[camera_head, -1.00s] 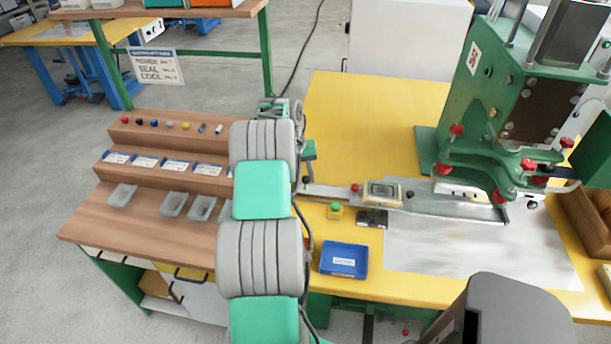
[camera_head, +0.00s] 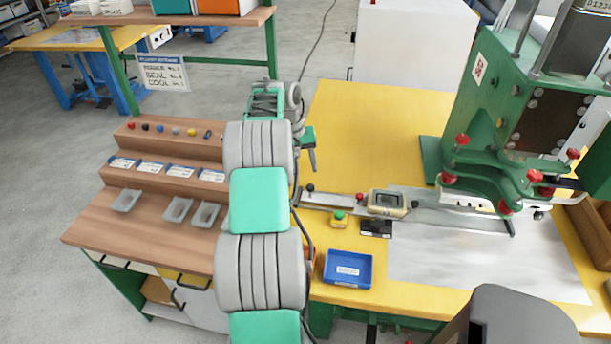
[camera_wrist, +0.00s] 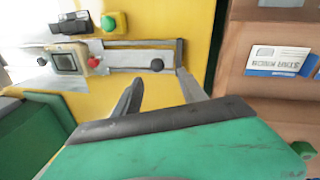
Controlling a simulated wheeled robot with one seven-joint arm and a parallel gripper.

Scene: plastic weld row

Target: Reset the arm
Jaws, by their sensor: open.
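My gripper shows in the wrist view (camera_wrist: 160,82) with its two dark fingers apart and nothing between them. In the head view the gripper (camera_head: 311,150) hangs above the left end of the metal slide bar, near the seam between the yellow table (camera_head: 355,125) and the brown stepped rack (camera_head: 150,165). My grey and green arm hides part of the rack. The fingertips look clear of the bar (camera_wrist: 125,60), though the exact height is hard to tell.
A green press (camera_head: 500,110) stands at the right. A gauge box (camera_head: 387,203), green button (camera_head: 339,219) and blue tray (camera_head: 347,269) sit on the table. Small bins (camera_head: 177,209) stand on the rack. The table's back left is clear.

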